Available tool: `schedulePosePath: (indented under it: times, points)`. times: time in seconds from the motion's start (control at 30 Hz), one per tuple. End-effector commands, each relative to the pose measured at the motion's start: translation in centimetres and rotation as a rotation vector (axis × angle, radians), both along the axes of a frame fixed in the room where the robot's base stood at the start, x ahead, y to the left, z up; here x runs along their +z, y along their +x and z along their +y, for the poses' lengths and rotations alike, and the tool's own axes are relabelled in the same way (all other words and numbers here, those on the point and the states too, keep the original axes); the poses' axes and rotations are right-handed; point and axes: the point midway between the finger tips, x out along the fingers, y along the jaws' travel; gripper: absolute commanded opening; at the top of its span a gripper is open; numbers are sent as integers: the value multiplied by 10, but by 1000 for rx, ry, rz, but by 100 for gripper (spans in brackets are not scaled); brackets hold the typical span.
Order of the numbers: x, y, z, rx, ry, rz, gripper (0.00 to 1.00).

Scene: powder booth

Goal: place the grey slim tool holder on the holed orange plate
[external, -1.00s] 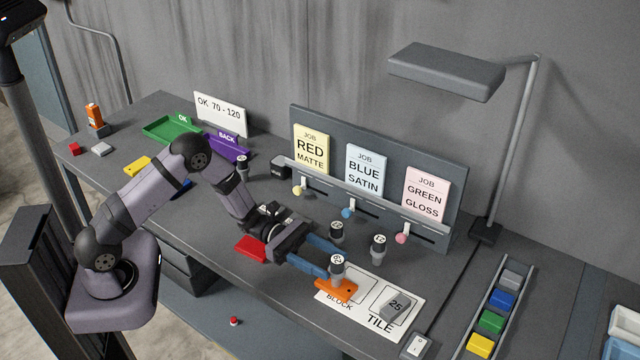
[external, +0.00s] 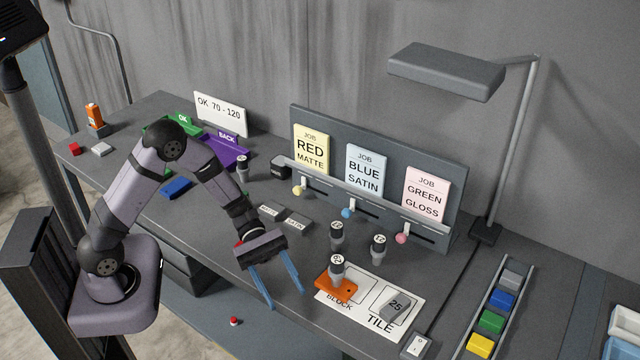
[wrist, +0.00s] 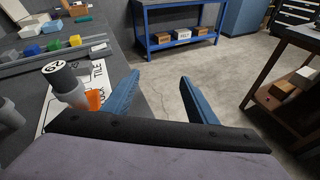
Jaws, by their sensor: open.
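The grey slim tool holder with a black, white-topped cap (external: 337,268) stands upright on the holed orange plate (external: 338,287), which lies on the BLOCK side of the white card (external: 352,312). In the wrist view the capped holder (wrist: 64,84) stands at the left, with part of the orange plate (wrist: 93,98) beside it. My gripper (external: 286,298) is open and empty, left of the plate and apart from it, near the bench's front edge. Its two blue fingers (wrist: 157,88) show in the wrist view with nothing between them.
Two similar capped holders (external: 379,249) (external: 336,235) stand behind the plate. A grey block marked 25 (external: 395,306) sits on the TILE side of the card. A rail of coloured blocks (external: 502,299) is at the right. A job board (external: 371,198) stands behind.

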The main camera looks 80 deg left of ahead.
Motion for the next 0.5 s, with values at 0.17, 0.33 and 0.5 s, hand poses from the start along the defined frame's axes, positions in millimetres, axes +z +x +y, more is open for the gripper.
schedulePosePath:
  times: [0.17, 0.33, 0.5]
  points:
    - [-15, -95, -37, -452, 370, -93, 52]
    - [-32, -163, -16, -868, 720, -267, 52]
    - [-36, -185, 21, -1204, 1002, -478, 52]
